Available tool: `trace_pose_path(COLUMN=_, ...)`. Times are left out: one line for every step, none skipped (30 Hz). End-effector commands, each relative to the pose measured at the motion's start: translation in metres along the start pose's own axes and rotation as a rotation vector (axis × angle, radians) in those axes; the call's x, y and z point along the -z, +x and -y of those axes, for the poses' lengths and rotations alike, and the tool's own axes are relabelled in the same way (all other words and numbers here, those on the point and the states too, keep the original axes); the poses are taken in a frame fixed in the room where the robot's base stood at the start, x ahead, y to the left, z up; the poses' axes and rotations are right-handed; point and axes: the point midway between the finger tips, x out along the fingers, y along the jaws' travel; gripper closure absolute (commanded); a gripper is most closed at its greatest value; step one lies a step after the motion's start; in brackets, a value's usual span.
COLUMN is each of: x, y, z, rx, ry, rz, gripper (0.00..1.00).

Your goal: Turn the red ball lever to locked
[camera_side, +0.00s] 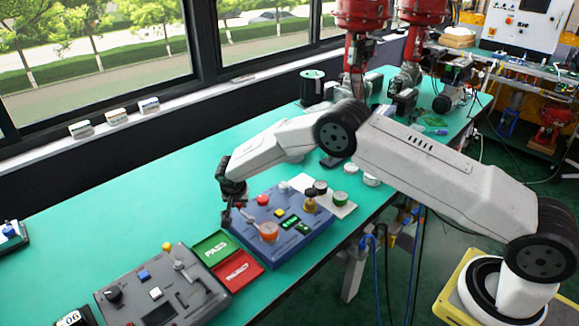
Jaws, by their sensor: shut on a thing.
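The blue valve panel (293,247) lies on the green bench near its front edge. A round orange-red hub (269,232) sits at the panel's left front. A thin lever arm (248,217) runs from the hub up and left to my gripper (230,217). My gripper points down at the panel's left edge and is shut on the lever's outer end. The red ball is mostly hidden by the dark fingers. Any locked marking is too small to read.
The bench (110,215) behind these is clear.

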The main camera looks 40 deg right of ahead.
Motion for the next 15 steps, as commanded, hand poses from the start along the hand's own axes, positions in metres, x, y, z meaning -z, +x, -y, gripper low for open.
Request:
trace_pose_path(x=-0.0009, y=-0.0002, z=0.0, rx=0.003, ry=-0.013, rz=0.001, gripper=1.0)
trace_pose_path(x=-0.0012, y=-0.0003, z=0.0003, rx=0.007, ry=-0.022, rz=0.001, gripper=1.0)
trace_pose_path(x=-0.0017, y=-0.0006, z=0.0007, rx=0.012, ry=-0.034, rz=0.001, gripper=1.0)
trace_pose_path(x=-0.002, y=-0.0008, z=0.0011, rx=0.016, ry=-0.046, rz=0.001, gripper=1.0)
trace_pose_path(x=-0.0024, y=-0.0011, z=0.0017, rx=0.022, ry=-0.059, rz=0.001, gripper=1.0)
trace_pose_path(x=-0.0029, y=-0.0015, z=0.0025, rx=0.03, ry=-0.078, rz=0.001, gripper=1.0)
trace_pose_path(x=-0.0036, y=-0.0018, z=0.0029, rx=0.036, ry=-0.093, rz=0.001, gripper=1.0)
trace_pose_path(x=-0.0043, y=-0.002, z=0.0033, rx=0.043, ry=-0.11, rz=0.001, gripper=1.0)
trace_pose_path(x=-0.0051, y=-0.0025, z=0.0043, rx=0.053, ry=-0.133, rz=0.001, gripper=1.0)
trace_pose_path(x=-0.0058, y=-0.0028, z=0.0048, rx=0.061, ry=-0.151, rz=0.001, gripper=1.0)
trace_pose_path(x=-0.0066, y=-0.003, z=0.0053, rx=0.068, ry=-0.17, rz=0.001, gripper=1.0)
trace_pose_path(x=-0.0079, y=-0.0032, z=0.006, rx=0.079, ry=-0.195, rz=0.002, gripper=1.0)
trace_pose_path(x=-0.0088, y=-0.0035, z=0.0064, rx=0.087, ry=-0.215, rz=0.002, gripper=1.0)
trace_pose_path(x=-0.0094, y=-0.004, z=0.007, rx=0.095, ry=-0.236, rz=0.001, gripper=1.0)
trace_pose_path(x=-0.0103, y=-0.0046, z=0.0079, rx=0.107, ry=-0.263, rz=0.001, gripper=1.0)
